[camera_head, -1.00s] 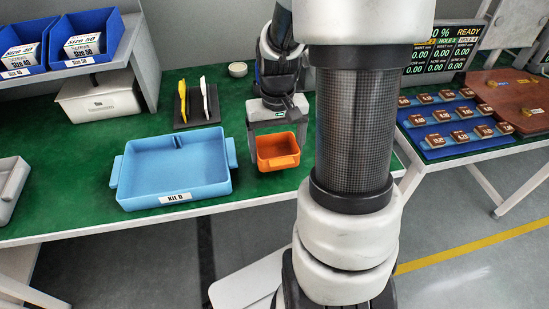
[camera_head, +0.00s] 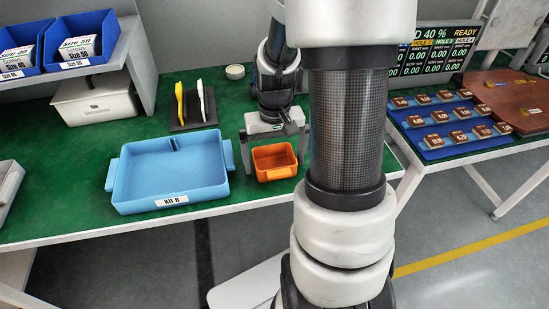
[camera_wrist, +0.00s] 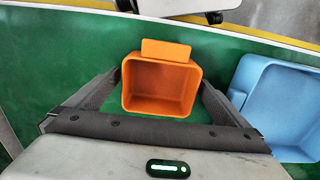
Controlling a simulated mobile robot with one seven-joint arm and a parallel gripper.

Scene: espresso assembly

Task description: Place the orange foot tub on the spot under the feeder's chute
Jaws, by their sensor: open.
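The orange foot tub (camera_head: 275,174) stands upright and empty on the green table, right of the blue tray, near the front edge. In the wrist view the tub (camera_wrist: 160,88) sits between the two fingers, with its tab on the far side. My gripper (camera_head: 275,160) is open around the tub; it also shows in the wrist view (camera_wrist: 160,82), with a gap between each finger and the tub's walls. I cannot make out the feeder's chute or the spot under it in these views.
The blue tray marked Kit B (camera_head: 170,201) is close to the tub. A dark stand (camera_head: 193,120) with a yellow and a white tool is behind. A grey lidded box (camera_head: 95,103) and blue bins (camera_head: 28,65) are at left. A second table at right holds a blue board (camera_head: 450,146).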

